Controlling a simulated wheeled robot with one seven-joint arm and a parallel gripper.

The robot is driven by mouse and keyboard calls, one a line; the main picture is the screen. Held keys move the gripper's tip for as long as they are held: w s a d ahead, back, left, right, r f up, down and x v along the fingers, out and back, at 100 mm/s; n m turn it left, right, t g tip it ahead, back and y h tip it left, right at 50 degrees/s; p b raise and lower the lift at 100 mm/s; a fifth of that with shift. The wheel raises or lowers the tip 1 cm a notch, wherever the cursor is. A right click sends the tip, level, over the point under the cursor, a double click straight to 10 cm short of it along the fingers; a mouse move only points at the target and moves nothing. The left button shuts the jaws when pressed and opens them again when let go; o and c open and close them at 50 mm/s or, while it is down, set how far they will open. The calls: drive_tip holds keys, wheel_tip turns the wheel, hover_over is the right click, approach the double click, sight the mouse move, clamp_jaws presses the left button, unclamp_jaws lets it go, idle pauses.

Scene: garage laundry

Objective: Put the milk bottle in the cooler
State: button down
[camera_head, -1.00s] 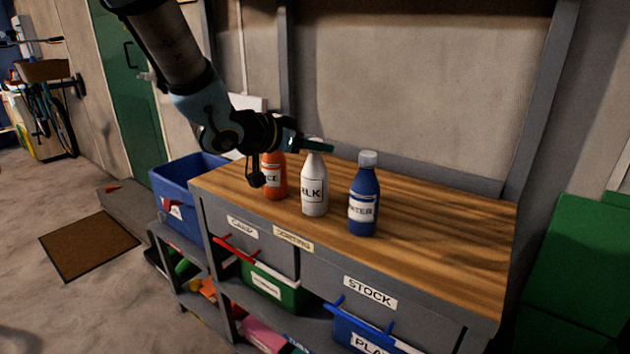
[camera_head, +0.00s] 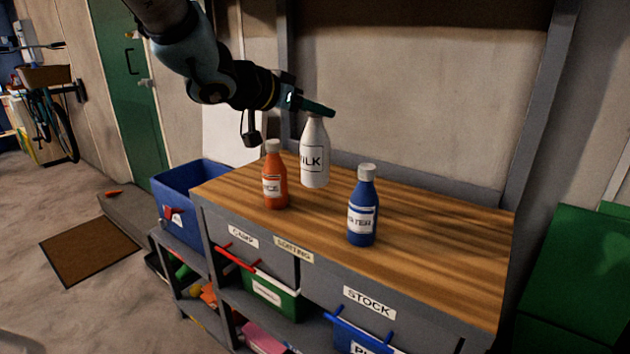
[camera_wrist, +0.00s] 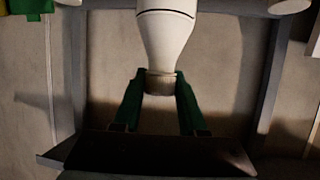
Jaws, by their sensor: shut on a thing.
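The white milk bottle (camera_head: 314,165) hangs upright above the bench top, behind the orange and blue bottles in the head view. In the wrist view the green fingers (camera_wrist: 160,88) close on both sides of the cap, and the white milk bottle (camera_wrist: 166,35) runs out of the top of the picture. A blue open-topped box (camera_head: 187,180) with a red latch, which looks like the cooler, stands left of the bench. Its inside is mostly hidden.
An orange juice bottle (camera_head: 275,185) and a blue water bottle (camera_head: 362,215) stand on the wooden bench top (camera_head: 440,235). The orange one is between the milk bottle and the blue box. The right half of the bench is clear. A wall stands behind.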

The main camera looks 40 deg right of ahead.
sight(315, 156)
wheel_tip(315, 156, down, 10)
drive_tip(key=shift+r+b, duration=0.2)
drive_tip(key=shift+b, duration=0.25)
drive_tip(key=shift+f, duration=0.2)
drive_tip(key=shift+c, duration=2.3)
unclamp_jaws()
